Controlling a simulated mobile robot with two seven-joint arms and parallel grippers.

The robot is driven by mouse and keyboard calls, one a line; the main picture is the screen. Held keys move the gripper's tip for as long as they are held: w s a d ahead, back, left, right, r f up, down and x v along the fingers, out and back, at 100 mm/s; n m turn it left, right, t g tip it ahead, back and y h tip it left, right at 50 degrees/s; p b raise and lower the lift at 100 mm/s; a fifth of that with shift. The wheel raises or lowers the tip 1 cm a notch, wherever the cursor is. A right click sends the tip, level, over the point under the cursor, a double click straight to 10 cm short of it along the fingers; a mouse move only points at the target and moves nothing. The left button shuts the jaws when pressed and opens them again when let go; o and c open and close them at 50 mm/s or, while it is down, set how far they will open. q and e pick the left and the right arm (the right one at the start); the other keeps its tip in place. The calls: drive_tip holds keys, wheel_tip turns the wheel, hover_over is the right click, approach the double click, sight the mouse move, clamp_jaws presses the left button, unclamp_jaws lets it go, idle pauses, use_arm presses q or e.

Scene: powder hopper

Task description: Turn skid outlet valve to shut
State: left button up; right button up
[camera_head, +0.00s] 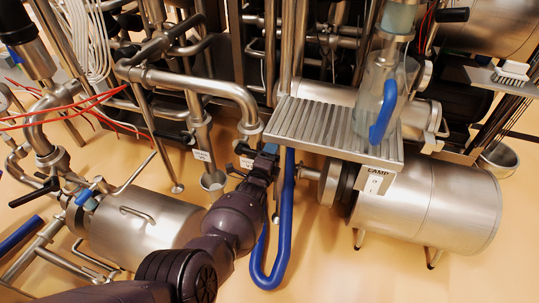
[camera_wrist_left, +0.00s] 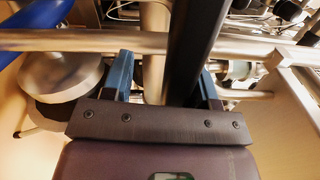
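My left gripper (camera_head: 268,153) reaches in from the lower left, among the pipes in front of the ribbed step. Its blue fingers stand apart in the left wrist view (camera_wrist_left: 165,80). A dark bar (camera_wrist_left: 195,45), which looks like a valve lever, runs between or just above the fingers, nearer the right one. The fingers do not look closed on it, and I cannot tell whether they touch it. In the head view a black handle (camera_head: 243,148) shows just left of the gripper; the valve body is mostly hidden. My right gripper is in neither view.
A blue hose (camera_head: 284,225) hangs in a loop right of the gripper. A ribbed metal step (camera_head: 320,127) and a steel tank (camera_head: 430,205) stand to the right. A smaller steel vessel (camera_head: 140,225) stands left. A horizontal steel pipe (camera_wrist_left: 90,41) crosses close ahead of the fingers.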

use_arm(q)
drive_tip(key=shift+s+d+f, duration=0.1)
idle(0.6)
drive_tip(key=shift+s, duration=0.15)
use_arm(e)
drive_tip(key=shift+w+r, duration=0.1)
use_arm(q)
drive_tip(key=shift+s+p, duration=0.2)
drive_tip(key=shift+p, duration=0.2)
drive_tip(key=p+v, duration=0.5)
drive_tip(key=v, duration=0.5)
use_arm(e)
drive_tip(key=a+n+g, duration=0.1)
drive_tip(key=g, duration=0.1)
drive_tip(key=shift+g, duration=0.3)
use_arm(q)
drive_tip(key=shift+a, duration=0.2)
